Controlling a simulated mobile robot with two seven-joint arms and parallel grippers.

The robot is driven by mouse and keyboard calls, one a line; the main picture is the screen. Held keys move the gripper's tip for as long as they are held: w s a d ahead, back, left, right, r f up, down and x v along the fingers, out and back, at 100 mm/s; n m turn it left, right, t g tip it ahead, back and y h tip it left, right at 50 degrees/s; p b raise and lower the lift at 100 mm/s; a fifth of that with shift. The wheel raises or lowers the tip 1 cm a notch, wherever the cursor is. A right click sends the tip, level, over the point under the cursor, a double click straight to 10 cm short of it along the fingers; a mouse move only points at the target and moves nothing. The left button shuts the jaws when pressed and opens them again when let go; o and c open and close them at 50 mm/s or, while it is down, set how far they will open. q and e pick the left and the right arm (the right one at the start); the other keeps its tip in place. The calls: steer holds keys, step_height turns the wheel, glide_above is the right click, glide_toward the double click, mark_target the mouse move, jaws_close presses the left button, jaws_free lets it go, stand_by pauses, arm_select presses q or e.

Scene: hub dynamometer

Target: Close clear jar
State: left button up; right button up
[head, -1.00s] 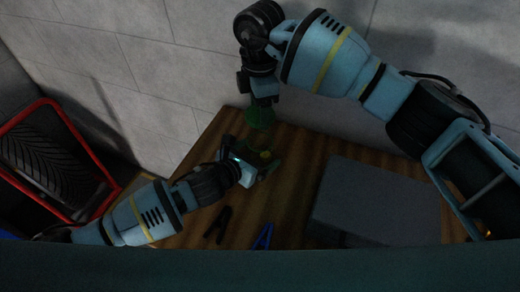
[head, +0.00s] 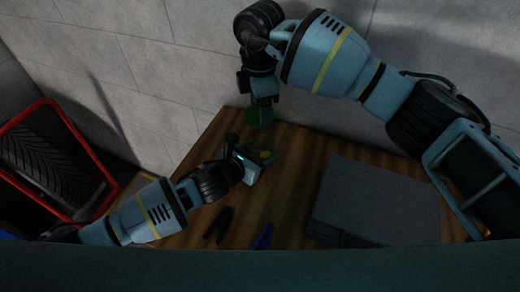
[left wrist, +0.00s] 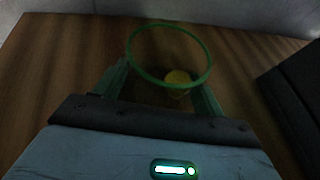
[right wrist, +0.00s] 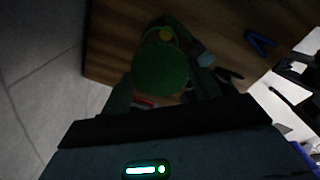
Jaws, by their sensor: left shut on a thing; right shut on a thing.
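The clear jar has a green ring rim (left wrist: 131,52) in the left wrist view, with a yellow thing (left wrist: 178,78) showing inside it. My left gripper (head: 263,160) is shut on the jar, a finger on each side, over the wooden table. The green lid (head: 260,118) is a round disc; it also shows in the right wrist view (right wrist: 160,72). My right gripper (head: 262,103) points down and is shut on the lid. The lid is apart from the jar, near the table's back edge in the head view. The jar's clear wall is hard to see in the dim light.
A grey box (head: 375,203) covers the table's right part. A black clamp (head: 218,225) and a blue clamp (head: 262,237) lie at the front. A red-framed bin (head: 62,160) stands left of the table. A grey wall (head: 170,70) is behind.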

arm_select(q)
steer(key=shift+c, duration=0.3)
arm_select(e)
glide_above(259, 131)
steer(key=s, duration=0.3)
steer(key=shift+d+f, duration=0.1)
steer(key=shift+f, duration=2.4)
steer(key=shift+f, duration=0.1)
steer(key=shift+f, duration=0.85)
steer(key=shift+f, duration=0.55)
arm_select(q)
steer(key=c, duration=0.5)
arm_select(e)
steer(key=m, duration=0.8)
steer(key=shift+a+r, duration=0.1)
steer(key=shift+a, duration=0.3)
arm_select(q)
steer(key=shift+s, duration=0.1)
arm_select(e)
steer(key=shift+d+m, duration=0.25)
steer(key=shift+m, duration=0.55)
arm_select(q)
steer(key=shift+d, duration=0.1)
